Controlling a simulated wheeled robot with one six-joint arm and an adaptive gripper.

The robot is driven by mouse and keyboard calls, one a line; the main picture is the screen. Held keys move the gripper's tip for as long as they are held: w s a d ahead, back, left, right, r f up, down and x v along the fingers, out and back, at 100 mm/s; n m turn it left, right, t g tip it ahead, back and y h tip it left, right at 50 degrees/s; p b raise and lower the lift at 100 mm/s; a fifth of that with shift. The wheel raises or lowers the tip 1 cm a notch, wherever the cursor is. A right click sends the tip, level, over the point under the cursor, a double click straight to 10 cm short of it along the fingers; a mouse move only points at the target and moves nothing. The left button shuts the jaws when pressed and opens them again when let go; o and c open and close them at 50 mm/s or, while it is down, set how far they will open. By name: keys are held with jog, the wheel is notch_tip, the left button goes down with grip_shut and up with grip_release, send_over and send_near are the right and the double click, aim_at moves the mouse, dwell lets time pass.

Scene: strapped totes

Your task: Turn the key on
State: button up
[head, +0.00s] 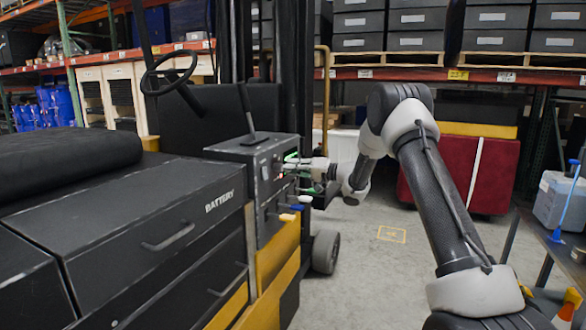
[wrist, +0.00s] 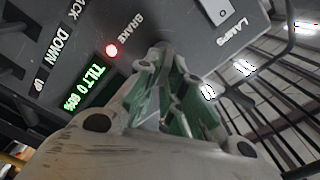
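The dark control panel (head: 264,165) is on the side of a forklift, and its face fills the upper left of the wrist view (wrist: 75,45). My gripper (head: 291,163) is right up against this face. In the wrist view, my gripper's green-padded fingers (wrist: 166,62) come close together at their tips, against the panel between the BRAKE and LAMPS labels. I cannot make out the key; the fingers hide that spot. I cannot tell whether they are shut on something. A red light (wrist: 111,50) glows by BRAKE, and a green display (wrist: 82,88) is lit.
Levers with coloured ends (head: 290,212) stick out below my gripper. The steering wheel (head: 168,74) and battery box (head: 140,225) are to the left. A red strapped tote (head: 490,175) stands behind my arm. A table with a grey container (head: 555,200) is at right. Floor between is clear.

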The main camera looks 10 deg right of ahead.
jog(key=shift+o, duration=1.2)
jog(key=v, duration=1.2)
